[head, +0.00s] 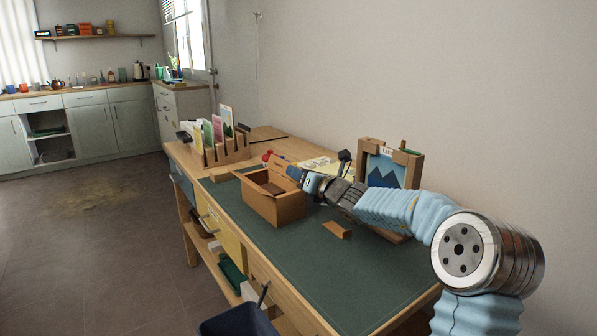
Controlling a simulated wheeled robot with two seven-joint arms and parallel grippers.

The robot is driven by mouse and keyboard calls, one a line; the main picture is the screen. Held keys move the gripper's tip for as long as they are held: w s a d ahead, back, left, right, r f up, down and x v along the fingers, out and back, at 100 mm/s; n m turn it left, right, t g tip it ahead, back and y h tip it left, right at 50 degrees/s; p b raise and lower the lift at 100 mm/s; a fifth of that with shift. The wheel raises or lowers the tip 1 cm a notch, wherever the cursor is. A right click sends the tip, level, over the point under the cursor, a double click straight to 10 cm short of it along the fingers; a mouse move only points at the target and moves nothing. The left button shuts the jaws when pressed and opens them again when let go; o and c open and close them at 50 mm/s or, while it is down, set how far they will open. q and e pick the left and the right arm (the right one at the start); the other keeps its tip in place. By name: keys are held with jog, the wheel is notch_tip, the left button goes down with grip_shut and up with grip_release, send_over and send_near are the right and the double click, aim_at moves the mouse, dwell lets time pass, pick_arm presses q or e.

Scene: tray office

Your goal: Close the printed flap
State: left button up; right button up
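An open cardboard box (275,208) stands on the green desk mat (335,265). One flap (247,179) slopes outward at its left. A brown flap with dark marks (283,168), apparently the printed one, stands raised at the box's far right side. My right arm comes in from the right, and my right gripper (297,174) is at this raised flap. Its fingers are small and partly hidden, so I cannot tell whether they are shut on the flap. My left gripper is not in view.
A wooden rack (228,153) with colored cards stands at the desk's far left. A framed mountain picture (388,168) stands behind my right arm. A small brown block (337,230) lies right of the box. A dark bin (238,321) is below the front edge. The near mat is clear.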

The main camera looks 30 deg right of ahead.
jog(key=shift+w, duration=0.25)
grip_shut()
